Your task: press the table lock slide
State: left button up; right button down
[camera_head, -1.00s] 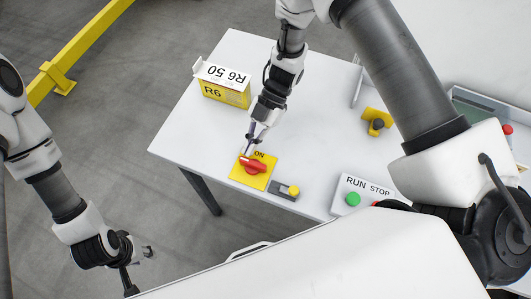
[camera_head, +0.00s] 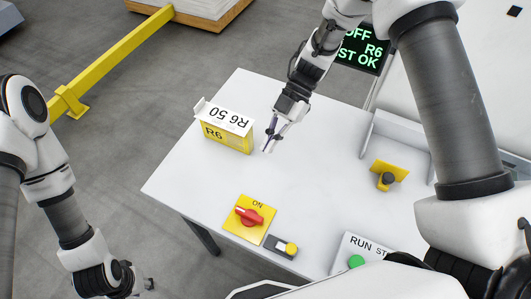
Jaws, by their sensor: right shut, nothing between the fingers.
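My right gripper (camera_head: 268,147) is shut and empty. It points down over the table, beside the yellow R6 box and well behind the slide, apart from it. My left gripper (camera_head: 145,285) is low at the bottom left, off the table and partly cut off, so its jaws are unclear.
A red rotary switch (camera_head: 250,217) on a yellow ON plate sits next to the slide. The R6 box (camera_head: 227,135), a yellow bracket with a dark knob (camera_head: 388,178) and a RUN/STOP panel (camera_head: 350,249) stand around. The table's middle is clear. A display (camera_head: 362,50) reads OFF, R6, ST OK.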

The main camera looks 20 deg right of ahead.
aim_at(290, 248)
jog(key=k+j, duration=0.2)
jog(key=k, duration=0.3)
jog(key=k+j, duration=0.25)
jog(key=k, duration=0.2)
